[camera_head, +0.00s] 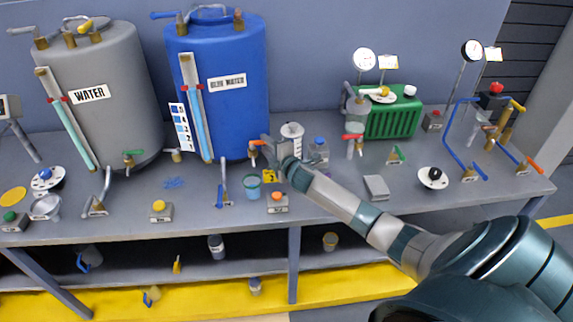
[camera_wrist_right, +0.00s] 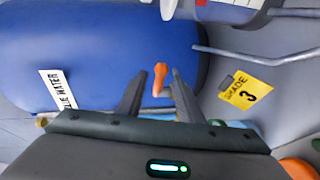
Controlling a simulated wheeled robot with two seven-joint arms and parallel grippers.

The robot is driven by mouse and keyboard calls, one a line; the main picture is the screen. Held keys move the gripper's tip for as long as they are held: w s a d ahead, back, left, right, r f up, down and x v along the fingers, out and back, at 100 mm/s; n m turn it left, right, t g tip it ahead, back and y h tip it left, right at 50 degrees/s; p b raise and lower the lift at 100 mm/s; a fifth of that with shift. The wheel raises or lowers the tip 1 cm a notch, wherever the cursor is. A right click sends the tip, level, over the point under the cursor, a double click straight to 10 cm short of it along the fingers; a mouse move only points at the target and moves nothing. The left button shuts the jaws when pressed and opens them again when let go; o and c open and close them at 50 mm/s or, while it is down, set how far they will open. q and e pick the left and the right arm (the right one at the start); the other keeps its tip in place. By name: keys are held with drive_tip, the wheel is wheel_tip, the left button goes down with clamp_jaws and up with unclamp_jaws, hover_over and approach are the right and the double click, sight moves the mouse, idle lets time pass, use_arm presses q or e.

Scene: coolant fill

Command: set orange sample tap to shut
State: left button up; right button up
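The orange sample tap (camera_head: 256,143) sits low on the front of the blue tank (camera_head: 226,120). Its orange handle (camera_wrist_right: 160,78) shows in the right wrist view in front of the blue tank wall. My right gripper (camera_head: 268,150) is at the tap, reaching in from the right. In the wrist view the two fingers (camera_wrist_right: 157,88) stand apart, with the handle between them in the picture. I see a gap on both sides of the handle, and cannot tell whether the fingertips reach past it. The tap's body is mostly hidden. My left gripper is out of view.
A teal cup (camera_head: 252,187) and a yellow shade card (camera_head: 270,175) stand below the tap. An orange-button box (camera_head: 277,202) is in front. The grey water tank (camera_head: 110,120) with a green tap (camera_head: 131,155) is left. A green radiator (camera_head: 395,115) is right.

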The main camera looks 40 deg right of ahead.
drive_tip(key=b+v, duration=0.3)
drive_tip(key=v, duration=1.1)
